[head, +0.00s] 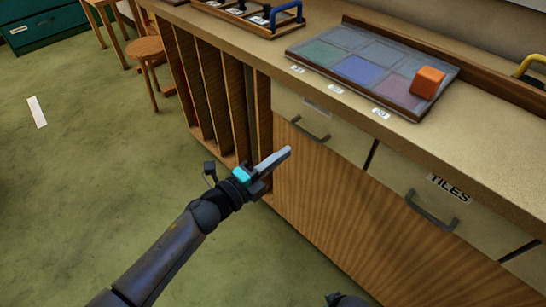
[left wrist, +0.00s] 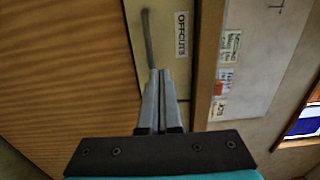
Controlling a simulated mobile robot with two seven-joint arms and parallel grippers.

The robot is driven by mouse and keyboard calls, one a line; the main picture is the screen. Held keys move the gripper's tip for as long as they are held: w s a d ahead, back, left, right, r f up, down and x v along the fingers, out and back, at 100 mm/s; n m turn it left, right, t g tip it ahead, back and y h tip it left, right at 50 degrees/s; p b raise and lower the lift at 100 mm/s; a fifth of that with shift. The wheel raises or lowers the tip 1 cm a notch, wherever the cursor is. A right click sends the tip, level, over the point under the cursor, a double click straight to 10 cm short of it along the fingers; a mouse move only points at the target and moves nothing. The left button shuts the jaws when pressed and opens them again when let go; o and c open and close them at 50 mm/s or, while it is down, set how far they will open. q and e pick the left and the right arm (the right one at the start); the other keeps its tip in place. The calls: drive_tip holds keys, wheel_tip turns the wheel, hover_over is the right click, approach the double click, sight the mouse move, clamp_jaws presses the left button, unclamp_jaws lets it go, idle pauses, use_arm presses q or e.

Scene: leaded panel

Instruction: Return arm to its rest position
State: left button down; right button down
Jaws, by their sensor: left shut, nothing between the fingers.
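My left gripper (head: 285,155) is shut and empty. In the head view it hangs in the air in front of the wooden cabinet, below the counter edge. In the left wrist view the closed fingers (left wrist: 160,80) point toward a drawer front labelled OFFCUTS (left wrist: 182,35), and their tips overlap the end of its handle (left wrist: 148,40); I cannot tell whether they touch. A small dark part at the bottom edge of the head view may be my right arm; its gripper fingers do not show.
The counter holds a leaded panel (head: 330,53) with an orange block (head: 428,82) on its right end. A TILES drawer (head: 440,203) is shut. Upright slots (head: 215,100) stand left of the drawers. A stool (head: 146,48) stands farther back. Green floor at left is mostly free.

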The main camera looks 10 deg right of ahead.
use_arm(q)
drive_tip(key=shift+v, duration=1.15)
use_arm(e)
drive_tip(key=shift+s+d+f, duration=0.3)
drive_tip(key=shift+s+f, duration=0.05)
drive_tip(key=shift+f, duration=0.1)
